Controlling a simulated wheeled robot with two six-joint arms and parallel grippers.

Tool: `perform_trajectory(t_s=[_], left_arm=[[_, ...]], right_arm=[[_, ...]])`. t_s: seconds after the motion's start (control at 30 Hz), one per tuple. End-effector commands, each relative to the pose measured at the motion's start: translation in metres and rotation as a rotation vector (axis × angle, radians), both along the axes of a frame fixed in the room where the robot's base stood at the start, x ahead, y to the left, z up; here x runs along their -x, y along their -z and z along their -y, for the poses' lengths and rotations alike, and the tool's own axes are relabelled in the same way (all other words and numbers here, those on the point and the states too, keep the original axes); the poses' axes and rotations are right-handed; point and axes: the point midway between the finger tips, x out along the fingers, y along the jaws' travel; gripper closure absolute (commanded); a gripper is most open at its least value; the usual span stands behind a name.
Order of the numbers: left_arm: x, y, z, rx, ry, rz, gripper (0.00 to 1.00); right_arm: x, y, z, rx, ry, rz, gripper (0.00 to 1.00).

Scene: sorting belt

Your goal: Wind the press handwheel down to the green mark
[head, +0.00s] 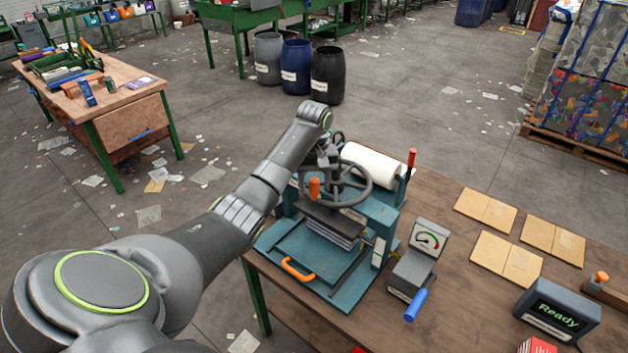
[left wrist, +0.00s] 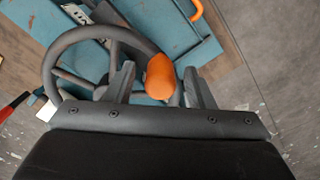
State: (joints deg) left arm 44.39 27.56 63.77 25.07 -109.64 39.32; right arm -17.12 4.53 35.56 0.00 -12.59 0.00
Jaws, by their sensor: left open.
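The press (head: 378,215) is a teal frame on the wooden bench, with a dark spoked handwheel (head: 364,203) on top. The wheel carries an upright orange knob (head: 314,188) on its near left side. A stack of sheets (head: 335,232) lies under the dark press plate. My left gripper (head: 328,155) is over the wheel, partly hidden by its own arm. In the left wrist view its fingers are apart, with the orange knob (left wrist: 160,78) showing between them; I cannot tell whether they touch it. I cannot make out a green mark on the press. My right gripper is out of view.
A gauge box (head: 420,262) with a blue handle stands right of the press. A white roll (head: 372,168) lies behind the wheel, near a red-handled lever (head: 411,160). Cardboard pieces (head: 486,212) and a "Ready" display (head: 558,308) are farther right. An orange drawer-like handle (head: 298,271) is in front.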

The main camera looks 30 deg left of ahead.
Motion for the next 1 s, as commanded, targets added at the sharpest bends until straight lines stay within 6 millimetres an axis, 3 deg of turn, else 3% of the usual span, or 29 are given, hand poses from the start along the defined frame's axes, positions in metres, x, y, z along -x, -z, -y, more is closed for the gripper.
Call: perform_trajectory(t_s=[0.33,0.7,1.0], left_arm=[[0.0012,0.0041,0.0009,0.000,0.000,0.001,0.51],[0.0011,0.0040,0.0008,0.000,-0.001,0.001,1.00],[-0.0009,0.0050,-0.0002,0.000,0.006,0.001,1.00]], right_arm=[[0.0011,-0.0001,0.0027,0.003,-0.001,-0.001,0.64],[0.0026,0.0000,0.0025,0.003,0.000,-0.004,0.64],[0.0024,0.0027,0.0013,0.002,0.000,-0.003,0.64]])
